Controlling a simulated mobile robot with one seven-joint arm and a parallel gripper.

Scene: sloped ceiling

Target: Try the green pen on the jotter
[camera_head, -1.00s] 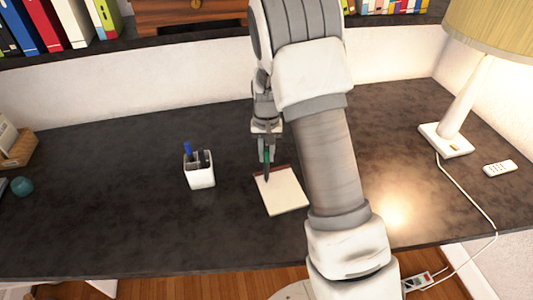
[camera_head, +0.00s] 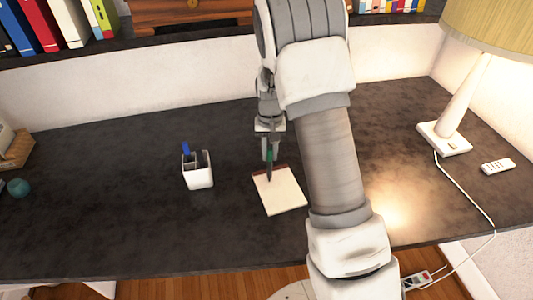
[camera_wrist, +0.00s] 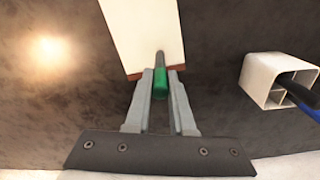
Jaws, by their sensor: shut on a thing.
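My gripper (camera_head: 270,150) is shut on the green pen (camera_head: 270,158), which points down at the top edge of the jotter. The pen's green body also shows between the fingers in the wrist view (camera_wrist: 160,84), its dark end over the jotter's page. The jotter (camera_head: 281,193) is a cream pad with a dark red binding strip, lying flat on the desk; it also shows in the wrist view (camera_wrist: 145,30). I cannot tell whether the pen's tip touches the page.
A white pen cup (camera_head: 198,175) holding a blue pen (camera_head: 186,149) stands left of the jotter. A lamp (camera_head: 458,105) and a remote (camera_head: 497,166) are at the right. A teal ball (camera_head: 19,187) lies far left. The dark desk (camera_head: 110,200) is clear between.

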